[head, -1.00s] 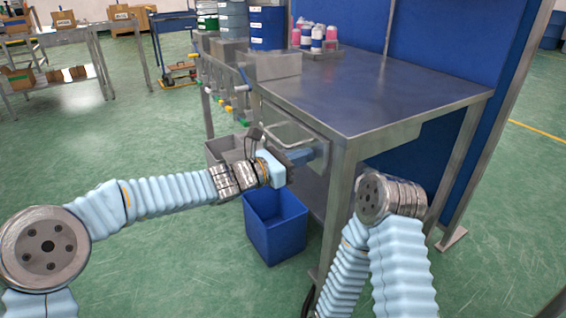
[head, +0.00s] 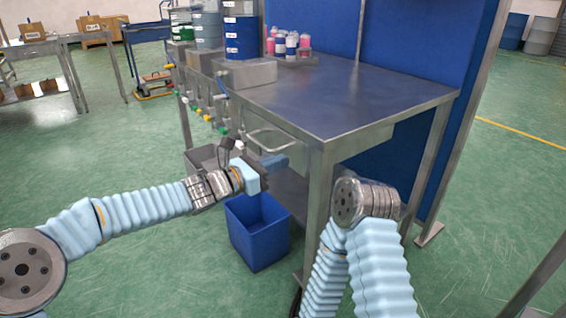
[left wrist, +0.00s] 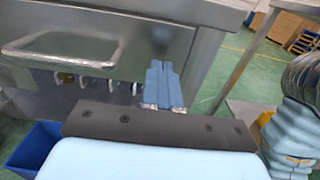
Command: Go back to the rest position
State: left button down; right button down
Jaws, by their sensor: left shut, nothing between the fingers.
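My left gripper (head: 274,163) is shut and empty, with its blue fingers pressed together. In the head view it is in front of the metal table's near side, with the blue bin below it in the picture. In the left wrist view the shut fingers (left wrist: 163,86) point towards the table's metal side, with nothing between them. I cannot tell the exact gap. My right arm is bent beside the table's near corner, and its gripper is out of view.
The steel table (head: 340,95) has a bare top near me and a side handle (head: 272,137). Pink and white bottles (head: 290,44) and a blue drum (head: 244,38) stand at the back. Coloured taps line its left side. A blue bin (head: 258,232) stands on the floor. Green floor is open at left.

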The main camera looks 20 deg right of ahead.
pick_arm(q)
jog(key=b+v, duration=0.1)
jog(key=v, duration=1)
jog(key=s+a+f+m+g+y+p, duration=0.1)
jog(key=s+a+f+m+y, duration=0.3)
jog(key=f, duration=1)
jog(key=s+a+f+m+g+y, duration=0.2)
jog(key=s+a+f+y, duration=0.3)
jog(key=f, duration=1)
jog(key=s+a+f+m+y+p, duration=0.2)
jog(key=s+a+f+m+y, duration=0.2)
jog(key=s+a+f+m, duration=0.9)
jog(key=s+a+f, duration=0.1)
jog(key=s+a, duration=0.1)
jog(key=shift+s+f+g, duration=0.3)
jog(key=shift+g, duration=0.1)
pick_arm(e)
jog(key=shift+s+a+r, duration=0.2)
jog(key=shift+a+r, duration=0.1)
jog(key=shift+r, duration=0.25)
jog(key=shift+s+a+r, duration=0.15)
jog(key=shift+a+r, duration=0.15)
jog(key=shift+r, duration=0.25)
